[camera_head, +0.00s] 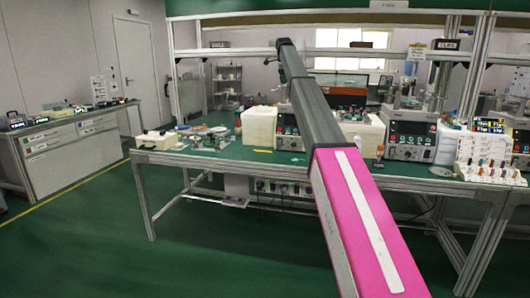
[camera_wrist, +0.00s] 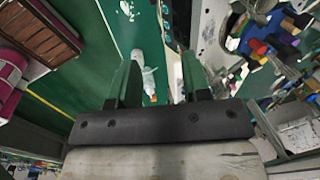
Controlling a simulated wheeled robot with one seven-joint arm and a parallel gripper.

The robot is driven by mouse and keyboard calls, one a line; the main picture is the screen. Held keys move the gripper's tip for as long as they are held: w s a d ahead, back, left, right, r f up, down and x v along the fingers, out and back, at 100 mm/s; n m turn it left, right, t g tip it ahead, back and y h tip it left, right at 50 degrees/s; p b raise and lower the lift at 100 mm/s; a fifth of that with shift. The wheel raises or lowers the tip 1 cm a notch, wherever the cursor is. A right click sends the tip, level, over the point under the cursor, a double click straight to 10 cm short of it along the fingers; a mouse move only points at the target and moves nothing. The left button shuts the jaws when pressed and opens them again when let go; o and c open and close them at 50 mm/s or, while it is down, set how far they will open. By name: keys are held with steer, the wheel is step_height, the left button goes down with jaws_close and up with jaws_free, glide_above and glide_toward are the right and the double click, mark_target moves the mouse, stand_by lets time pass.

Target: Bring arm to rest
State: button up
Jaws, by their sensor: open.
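My arm (camera_head: 355,220) reaches from the lower right of the head view up and away over the green bench, with a pink link near and dark grey links beyond. Its far end (camera_head: 285,43) is above the bench, and my gripper cannot be made out there. In the wrist view my gripper (camera_wrist: 160,78) shows two dark green fingers set well apart. It is open, and I see nothing held between them. A small white bottle with an orange tip (camera_wrist: 147,76) shows beyond the gap between the fingers.
The green bench (camera_head: 225,152) carries several instruments, including a control box (camera_head: 410,138) right of my arm. A rack of small coloured parts (camera_head: 487,160) stands at the right. Metal uprights (camera_head: 470,75) and a shelf frame the bench. Green floor (camera_head: 90,225) is clear at the left.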

steer(key=s+d+f+n, duration=0.25)
steer(key=s+f, duration=0.55)
steer(key=f, duration=0.5)
steer(key=s+d+f+n+g, duration=0.1)
steer(key=s+f+n, duration=0.3)
steer(key=s+f, duration=0.65)
steer(key=s+d+f+n, duration=0.1)
steer(key=s+f+n, duration=0.3)
steer(key=f, duration=1.2)
steer(key=s+d+f+n, duration=0.1)
steer(key=s+f+n, duration=0.2)
steer(key=s+f, duration=0.5)
steer(key=s+d+f+n, duration=0.1)
steer(key=s+f+n, duration=0.2)
steer(key=s, duration=1.6)
steer(key=s+d+f+n+g, duration=0.1)
steer(key=s+d+f+n, duration=0.1)
steer(key=s+f, duration=1)
steer(key=shift+s+f+n+y, duration=0.35)
steer(key=shift+s+n, duration=0.5)
steer(key=shift+s, duration=0.2)
